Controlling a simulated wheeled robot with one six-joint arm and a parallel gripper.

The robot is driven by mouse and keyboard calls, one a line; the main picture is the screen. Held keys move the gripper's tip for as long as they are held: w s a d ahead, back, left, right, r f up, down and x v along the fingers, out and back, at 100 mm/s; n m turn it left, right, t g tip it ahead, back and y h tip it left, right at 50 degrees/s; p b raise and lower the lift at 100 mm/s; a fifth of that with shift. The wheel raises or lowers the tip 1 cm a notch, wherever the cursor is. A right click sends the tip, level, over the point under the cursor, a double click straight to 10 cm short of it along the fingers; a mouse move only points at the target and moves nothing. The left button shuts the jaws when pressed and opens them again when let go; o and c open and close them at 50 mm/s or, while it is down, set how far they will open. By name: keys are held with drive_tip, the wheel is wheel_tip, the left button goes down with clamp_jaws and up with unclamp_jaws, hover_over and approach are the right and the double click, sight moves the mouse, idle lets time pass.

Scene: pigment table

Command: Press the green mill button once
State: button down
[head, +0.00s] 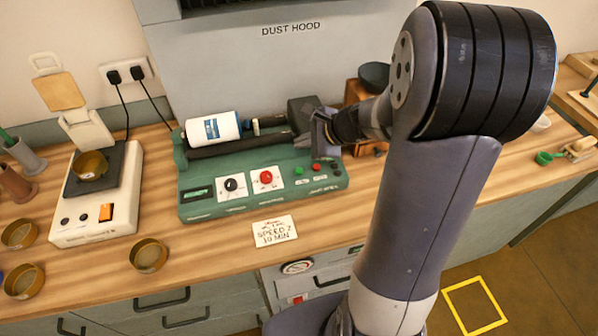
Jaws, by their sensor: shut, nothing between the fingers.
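The green mill (205,208) stands on the wooden bench with a white jar (212,128) lying on its rollers. Its front panel carries a small green button (298,170), a larger red button (266,177) on a white plate, a black knob (231,184) and small red buttons (317,167) to the right. My gripper (324,151) is shut and empty. In the head view it shows above the right part of the panel, to the right of and behind the green button. I cannot tell its exact height above the panel. The green button is in plain sight.
A white scale (112,218) with a brass pan stands left of the mill, near several loose brass pans. A card (274,231) lies in front of the mill. The grey dust hood (290,65) rises behind.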

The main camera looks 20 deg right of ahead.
sight(299, 171)
drive_tip(key=shift+f+b, duration=2.85)
drive_tip(key=shift+f, duration=0.75)
drive_tip(key=shift+f, duration=0.1)
drive_tip(key=shift+f+b, duration=0.3)
drive_tip(key=shift+b, duration=0.15)
